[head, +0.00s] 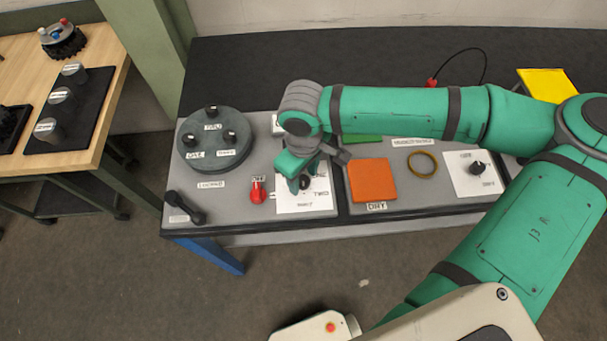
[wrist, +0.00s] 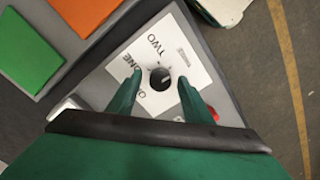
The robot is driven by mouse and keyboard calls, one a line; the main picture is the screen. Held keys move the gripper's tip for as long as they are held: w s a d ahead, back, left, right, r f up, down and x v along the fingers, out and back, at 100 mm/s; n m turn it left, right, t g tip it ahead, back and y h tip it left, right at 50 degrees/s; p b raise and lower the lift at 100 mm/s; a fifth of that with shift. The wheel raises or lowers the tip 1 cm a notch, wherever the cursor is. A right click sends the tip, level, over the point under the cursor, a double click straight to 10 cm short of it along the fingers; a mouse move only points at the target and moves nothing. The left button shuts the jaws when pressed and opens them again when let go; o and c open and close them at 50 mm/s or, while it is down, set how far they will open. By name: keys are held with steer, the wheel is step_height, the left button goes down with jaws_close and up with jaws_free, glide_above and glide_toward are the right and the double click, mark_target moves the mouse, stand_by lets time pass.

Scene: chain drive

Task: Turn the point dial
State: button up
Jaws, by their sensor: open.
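A black dial knob (wrist: 160,78) sits on a white plate marked ONE and TWO (wrist: 180,55); a smaller label on it is unreadable. In the head view the plate (head: 312,203) lies at the front middle of the bench, with the knob partly hidden by my gripper. My gripper (head: 302,184) is open and points down over the plate. In the wrist view its fingertips (wrist: 160,84) stand either side of the knob, with gaps visible. I cannot tell how low they are beside it.
A red switch (head: 257,190) stands just left of the plate. An orange pad (head: 372,180) lies to the right, then a brass ring (head: 423,165) and another black knob (head: 477,168) on a white plate. A round grey turntable (head: 213,140) is at the left.

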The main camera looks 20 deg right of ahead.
steer(key=shift+w, duration=0.1)
steer(key=c, duration=1.1)
steer(key=shift+o, duration=0.2)
steer(key=shift+a, duration=0.1)
steer(key=n, duration=0.6)
steer(key=shift+n, duration=0.3)
steer(key=n, duration=0.5)
